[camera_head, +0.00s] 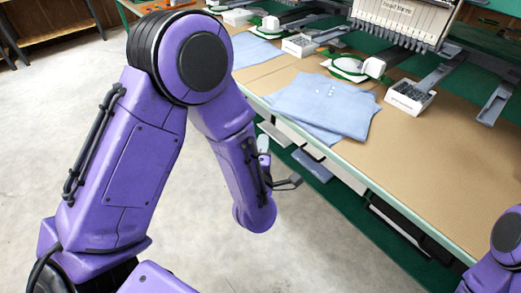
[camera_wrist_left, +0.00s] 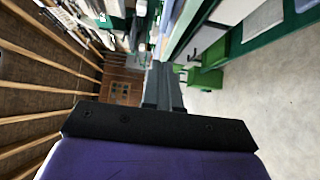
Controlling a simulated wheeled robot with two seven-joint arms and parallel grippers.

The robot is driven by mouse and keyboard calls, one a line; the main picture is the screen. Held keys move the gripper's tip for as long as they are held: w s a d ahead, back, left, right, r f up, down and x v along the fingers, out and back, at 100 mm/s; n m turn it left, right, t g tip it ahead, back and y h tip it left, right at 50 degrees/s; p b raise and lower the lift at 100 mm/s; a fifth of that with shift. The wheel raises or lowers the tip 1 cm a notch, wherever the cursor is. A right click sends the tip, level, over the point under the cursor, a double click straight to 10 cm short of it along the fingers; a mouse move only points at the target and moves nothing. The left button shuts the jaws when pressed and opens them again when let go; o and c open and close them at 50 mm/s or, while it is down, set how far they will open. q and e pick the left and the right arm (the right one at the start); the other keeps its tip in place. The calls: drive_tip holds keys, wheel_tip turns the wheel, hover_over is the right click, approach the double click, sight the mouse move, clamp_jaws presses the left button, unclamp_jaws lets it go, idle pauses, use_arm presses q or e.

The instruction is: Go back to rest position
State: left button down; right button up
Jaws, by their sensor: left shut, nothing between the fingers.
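My left arm comes in from the left of the head view, bent at the elbow, with its forearm hanging down beside the table. My left gripper (camera_head: 288,183) shows small just past the forearm, partly hidden by it, in front of the table's edge and apart from the cloths. In the left wrist view the grey fingers (camera_wrist_left: 162,80) are together with nothing between them. A purple part of my right arm shows at the right edge of the head view; its gripper is out of view.
A table (camera_head: 470,185) with a brown top and green edge runs diagonally across. Folded blue cloths (camera_head: 325,105), small parts boxes (camera_head: 410,97) and an embroidery machine (camera_head: 400,20) stand on it. Shelves lie below its edge. The concrete floor (camera_head: 50,110) at left is clear.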

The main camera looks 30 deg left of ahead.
use_arm(q)
drive_tip(key=shift+v, duration=0.8)
drive_tip(key=shift+a, duration=0.1)
drive_tip(key=s+a+f+m+g+h, duration=0.15)
drive_tip(key=s+f+m+g, duration=0.25)
drive_tip(key=f+m, duration=0.4)
drive_tip(key=s+a+f+m+g+h, duration=0.15)
drive_tip(key=s+f+m+g, duration=0.35)
drive_tip(key=f, duration=0.6)
drive_tip(key=s+a+f+m+g, duration=0.1)
drive_tip(key=s+a+f+g, duration=0.1)
drive_tip(key=s+f, duration=0.2)
drive_tip(key=s+a+f+m+g, duration=0.1)
drive_tip(key=s+a+f+g, duration=0.1)
drive_tip(key=s, duration=0.9)
wheel_tip(320, 180, down, 3)
drive_tip(key=shift+s+a+r+p, duration=0.2)
drive_tip(key=shift+s+a+p, duration=0.15)
drive_tip(key=shift+a, duration=0.5)
